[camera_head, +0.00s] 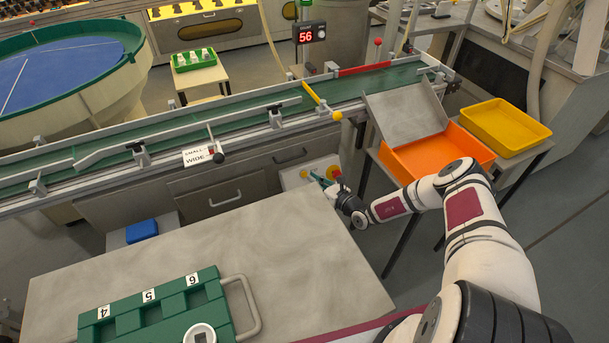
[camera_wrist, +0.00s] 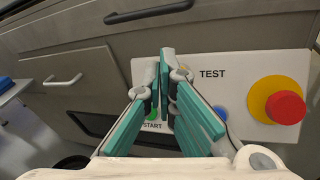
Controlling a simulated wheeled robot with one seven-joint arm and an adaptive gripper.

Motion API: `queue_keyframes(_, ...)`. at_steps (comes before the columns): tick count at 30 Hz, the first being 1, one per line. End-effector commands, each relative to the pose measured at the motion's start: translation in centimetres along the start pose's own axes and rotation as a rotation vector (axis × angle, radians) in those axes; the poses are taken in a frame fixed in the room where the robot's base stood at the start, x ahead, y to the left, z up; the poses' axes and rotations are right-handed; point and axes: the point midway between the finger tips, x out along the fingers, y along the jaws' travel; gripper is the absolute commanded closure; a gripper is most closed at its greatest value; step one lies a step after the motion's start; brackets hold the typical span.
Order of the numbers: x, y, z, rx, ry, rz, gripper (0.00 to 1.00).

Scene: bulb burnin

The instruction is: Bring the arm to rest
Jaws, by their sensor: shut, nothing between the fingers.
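My gripper (camera_head: 320,179) is at the end of my outstretched arm, just beyond the far right corner of the grey table. In the wrist view its teal fingers (camera_wrist: 163,62) are together with nothing between them. They are in front of a white control panel (camera_wrist: 232,62) marked TEST and START. A green button (camera_wrist: 153,115) and a blue button (camera_wrist: 221,112) are partly hidden by the fingers. I cannot tell whether the fingers touch the panel. A red stop button (camera_wrist: 285,107) on a yellow base is to the right.
A grey table (camera_head: 290,260) holds a green numbered rack (camera_head: 165,305). A green conveyor (camera_head: 240,118) runs behind it. An orange bin (camera_head: 440,152) and a yellow tray (camera_head: 505,127) are close to my arm at right. Grey drawers (camera_wrist: 70,70) flank the panel.

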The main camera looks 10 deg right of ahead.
Motion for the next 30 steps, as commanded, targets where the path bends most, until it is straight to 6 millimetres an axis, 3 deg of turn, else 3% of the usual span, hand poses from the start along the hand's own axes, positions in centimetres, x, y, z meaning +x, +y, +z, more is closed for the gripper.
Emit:
queue_keyframes(8,0.1,0.1,0.2,-0.005,0.000,0.004,1.00)
queue_keyframes(11,0.4,0.6,1.7,-0.042,0.000,0.038,1.00)
queue_keyframes(14,0.9,2.1,4.8,-0.128,0.004,0.119,1.00)
queue_keyframes(20,1.2,7.4,12.6,-0.378,0.026,0.353,1.00)
queue_keyframes(30,-2.2,16.9,22.8,-0.802,0.093,0.726,1.00)
